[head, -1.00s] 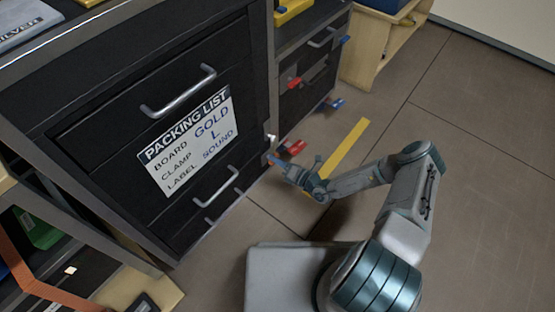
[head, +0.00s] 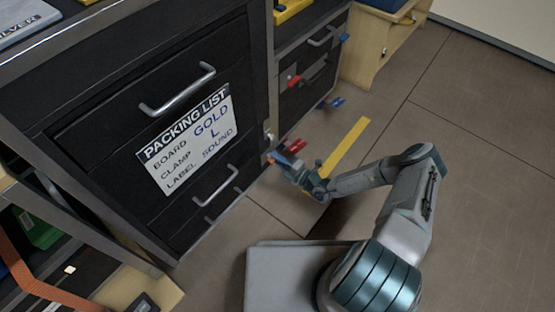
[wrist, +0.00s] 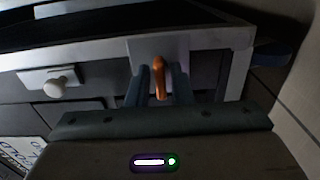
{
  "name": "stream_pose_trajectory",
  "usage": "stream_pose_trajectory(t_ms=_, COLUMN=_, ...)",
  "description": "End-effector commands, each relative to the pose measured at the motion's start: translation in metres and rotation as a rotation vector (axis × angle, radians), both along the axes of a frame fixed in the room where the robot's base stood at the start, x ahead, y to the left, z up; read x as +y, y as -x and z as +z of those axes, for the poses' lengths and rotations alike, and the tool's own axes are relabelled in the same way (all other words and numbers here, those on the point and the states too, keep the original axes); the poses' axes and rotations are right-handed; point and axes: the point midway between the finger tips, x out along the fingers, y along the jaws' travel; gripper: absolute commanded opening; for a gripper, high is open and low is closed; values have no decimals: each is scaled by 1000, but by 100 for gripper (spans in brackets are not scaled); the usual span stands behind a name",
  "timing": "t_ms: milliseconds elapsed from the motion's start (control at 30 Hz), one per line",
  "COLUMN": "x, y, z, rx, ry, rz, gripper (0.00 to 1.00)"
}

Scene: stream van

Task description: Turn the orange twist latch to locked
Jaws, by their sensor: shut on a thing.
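The orange twist latch (wrist: 160,78) is on a pale plate (wrist: 172,48) on the cabinet front in the wrist view. Its handle runs nearly upright in that view, with its top bent slightly aside. My gripper (wrist: 158,90) has its two blue-grey fingers on either side of the handle, shut on it. In the head view, my gripper (head: 274,158) is low at the right corner of the dark cabinet (head: 95,95). The latch is mostly hidden there, with only a small orange spot beside the fingers.
A white knob (wrist: 55,86) on a plate sits left of the latch. A packing list (head: 190,140) is on the cabinet's drawer front. Red clips (head: 294,146) stick out near my gripper. The floor (head: 460,150) to the right is open, with a yellow strip (head: 346,146).

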Motion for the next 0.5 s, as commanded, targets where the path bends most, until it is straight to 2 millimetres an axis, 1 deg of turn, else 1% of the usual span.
stream_pose_trajectory(t_ms=433, x=0, y=2, z=-1, rx=11, ry=-4, rz=3, gripper=0)
stream_pose_trajectory(t_ms=467, x=0, y=2, z=-1, rx=11, ry=-4, rz=3, gripper=25)
stream_pose_trajectory(t_ms=500, x=0, y=2, z=-1, rx=11, ry=-4, rz=3, gripper=32)
